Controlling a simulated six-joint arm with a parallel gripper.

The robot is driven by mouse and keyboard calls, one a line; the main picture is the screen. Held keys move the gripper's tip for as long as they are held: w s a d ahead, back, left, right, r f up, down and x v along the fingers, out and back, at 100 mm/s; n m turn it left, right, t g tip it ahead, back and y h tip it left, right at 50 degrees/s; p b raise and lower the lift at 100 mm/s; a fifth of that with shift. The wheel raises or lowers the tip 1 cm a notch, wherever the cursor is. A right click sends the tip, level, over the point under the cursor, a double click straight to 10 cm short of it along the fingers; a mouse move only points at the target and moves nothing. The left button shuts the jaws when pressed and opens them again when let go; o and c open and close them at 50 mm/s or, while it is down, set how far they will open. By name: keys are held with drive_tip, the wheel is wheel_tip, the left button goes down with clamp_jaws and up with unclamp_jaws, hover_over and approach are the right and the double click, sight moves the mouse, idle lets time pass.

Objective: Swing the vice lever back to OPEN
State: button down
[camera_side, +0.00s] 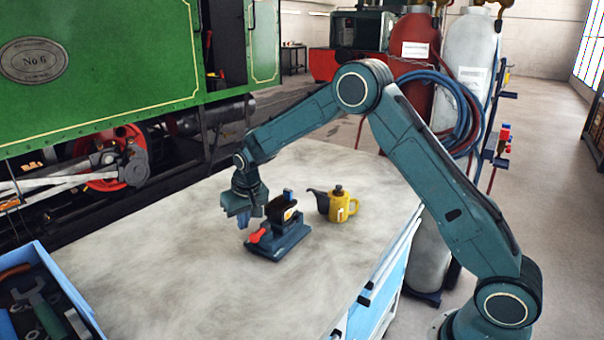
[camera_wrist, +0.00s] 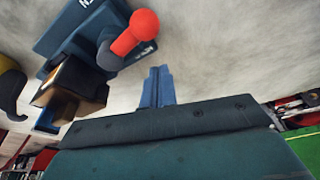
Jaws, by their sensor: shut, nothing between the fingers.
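The vice (camera_side: 284,238) is a dark blue block on the bench top, and its base also shows at the upper left of the wrist view (camera_wrist: 62,32). Its lever (camera_side: 257,236) has a red handle, which the wrist view shows as a red knob (camera_wrist: 138,27) on a grey shaft. A dark part with a tan face (camera_wrist: 76,82) sits at the vice. My gripper (camera_side: 244,219) is shut and empty, just left of the vice in the side view. Its blue fingertips (camera_wrist: 157,82) are together in the wrist view, apart from the red knob.
A yellow oil can (camera_side: 337,204) with a dark spout stands right of the vice. A blue tool crate (camera_side: 62,283) is at the lower left. The bench top (camera_side: 210,290) is clear in front.

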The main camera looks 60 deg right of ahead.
sight(259, 237)
drive_tip(key=shift+x, duration=1.05)
drive_tip(key=shift+s+a+r, duration=0.2)
drive_tip(key=shift+s, duration=0.4)
drive_tip(key=shift+s+a+r, duration=0.15)
drive_tip(key=shift+s+r, duration=0.05)
drive_tip(key=shift+s, duration=0.35)
drive_tip(key=shift+s+a+r, duration=0.2)
drive_tip(key=shift+s, duration=0.4)
drive_tip(key=shift+s+n, duration=0.35)
drive_tip(key=shift+n, duration=0.45)
drive_tip(key=shift+s+n+y, duration=0.55)
drive_tip(key=shift+n+y, duration=0.05)
drive_tip(key=shift+n, duration=0.6)
drive_tip(key=n, duration=0.1)
drive_tip(key=s+n, duration=0.1)
drive_tip(key=shift+d+n+y, duration=0.15)
drive_tip(key=shift+n+y, duration=0.25)
drive_tip(key=shift+s, duration=0.2)
drive_tip(key=shift+s+d, duration=0.1)
